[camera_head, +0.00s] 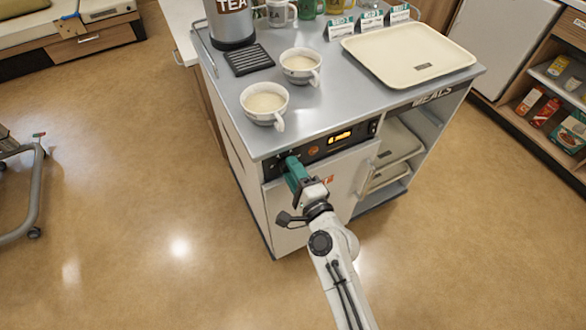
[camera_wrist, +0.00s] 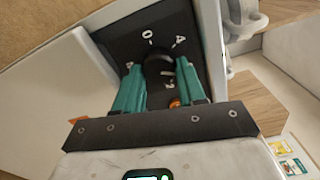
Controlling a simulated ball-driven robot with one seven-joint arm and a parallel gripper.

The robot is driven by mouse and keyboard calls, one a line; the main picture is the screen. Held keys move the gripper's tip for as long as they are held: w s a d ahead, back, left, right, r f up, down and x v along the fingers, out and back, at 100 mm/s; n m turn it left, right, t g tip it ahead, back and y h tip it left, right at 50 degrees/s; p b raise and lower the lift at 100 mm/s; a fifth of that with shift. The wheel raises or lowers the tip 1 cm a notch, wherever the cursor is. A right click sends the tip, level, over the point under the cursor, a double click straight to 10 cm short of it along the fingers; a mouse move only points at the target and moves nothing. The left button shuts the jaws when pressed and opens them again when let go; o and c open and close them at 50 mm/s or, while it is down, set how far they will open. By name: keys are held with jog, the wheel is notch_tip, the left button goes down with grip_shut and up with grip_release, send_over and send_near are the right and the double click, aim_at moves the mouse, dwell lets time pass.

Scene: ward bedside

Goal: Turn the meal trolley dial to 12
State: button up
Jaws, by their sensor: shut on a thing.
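The meal trolley (camera_head: 345,97) stands in the middle of the head view, with a dark control panel (camera_head: 325,147) along its upper front edge. The black dial (camera_wrist: 157,61) shows in the wrist view on this panel, with white marks around it, one like a 0; the marks are small and tilted, and I cannot tell the dial's setting. My gripper (camera_wrist: 160,76) has its two teal fingers on either side of the dial, shut on it. In the head view, my gripper (camera_head: 291,166) reaches the panel's left end and hides the dial.
Two filled cups (camera_head: 264,102) (camera_head: 301,66), a tea urn (camera_head: 230,22), a black drip mat (camera_head: 249,60) and a cream tray (camera_head: 408,52) are on the trolley top. An orange button (camera_head: 313,150) and lit display (camera_head: 341,136) are right of my gripper.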

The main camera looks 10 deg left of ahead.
jog(key=m+p, duration=0.1)
jog(key=m, duration=0.3)
jog(key=m+p, duration=0.1)
jog(key=m, duration=0.3)
jog(key=m+p, duration=0.1)
jog(key=m, duration=0.3)
jog(key=shift+s+f+m, duration=0.1)
jog(key=shift+f+m, duration=0.15)
jog(key=shift+m, duration=0.15)
dwell(0.3)
jog(key=o, duration=1.1)
jog(key=shift+a, duration=0.1)
jog(key=shift+c, duration=0.2)
jog(key=v, duration=1)
jog(key=shift+s+d, duration=0.3)
